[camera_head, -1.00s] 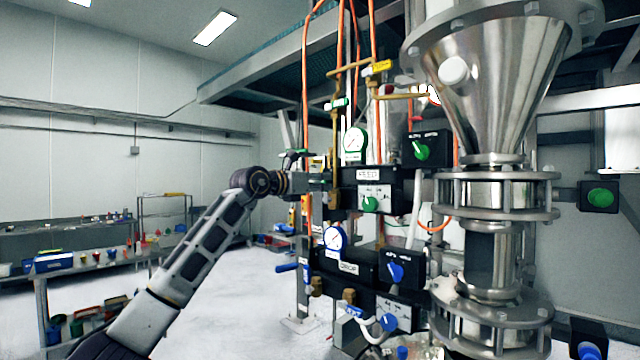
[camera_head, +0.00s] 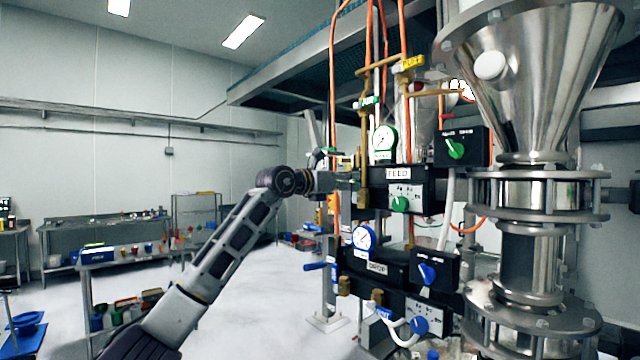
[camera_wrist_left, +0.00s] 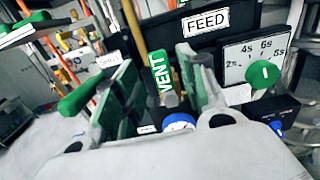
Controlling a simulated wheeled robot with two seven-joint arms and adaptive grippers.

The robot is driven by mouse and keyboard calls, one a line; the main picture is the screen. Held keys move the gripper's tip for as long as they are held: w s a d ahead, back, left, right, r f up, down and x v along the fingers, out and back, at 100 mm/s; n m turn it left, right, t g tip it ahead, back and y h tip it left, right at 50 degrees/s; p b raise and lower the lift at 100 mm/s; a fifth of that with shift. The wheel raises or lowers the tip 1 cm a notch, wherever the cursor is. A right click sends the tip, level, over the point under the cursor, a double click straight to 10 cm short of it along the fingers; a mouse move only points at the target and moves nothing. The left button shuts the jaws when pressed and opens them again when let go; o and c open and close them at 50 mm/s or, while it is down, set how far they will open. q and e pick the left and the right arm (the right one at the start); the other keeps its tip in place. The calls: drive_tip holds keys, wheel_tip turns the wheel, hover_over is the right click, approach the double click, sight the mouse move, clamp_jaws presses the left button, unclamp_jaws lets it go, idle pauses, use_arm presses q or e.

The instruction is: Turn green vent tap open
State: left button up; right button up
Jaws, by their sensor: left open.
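The green vent tap lever (camera_wrist_left: 160,80), lettered VENT, shows in the left wrist view, just left of the FEED label (camera_wrist_left: 206,20). My left gripper (camera_wrist_left: 158,95) is open, with one green-padded finger on each side of the lever. I cannot tell whether either finger touches it. In the head view my left gripper (camera_head: 346,180) is at the left side of the black FEED block (camera_head: 410,173), and I cannot make out the vent lever there. My right gripper is not in view.
A green knob with a dial (camera_head: 400,203) sits on the FEED block. Below are the DROP block (camera_head: 375,267) and a blue lever (camera_head: 315,266). Orange hoses and brass pipes rise close to my gripper.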

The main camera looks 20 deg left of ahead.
use_arm(q)
drive_tip(key=v, duration=1)
drive_tip(key=shift+s+a, duration=0.25)
drive_tip(key=shift+s, duration=0.1)
idle(0.5)
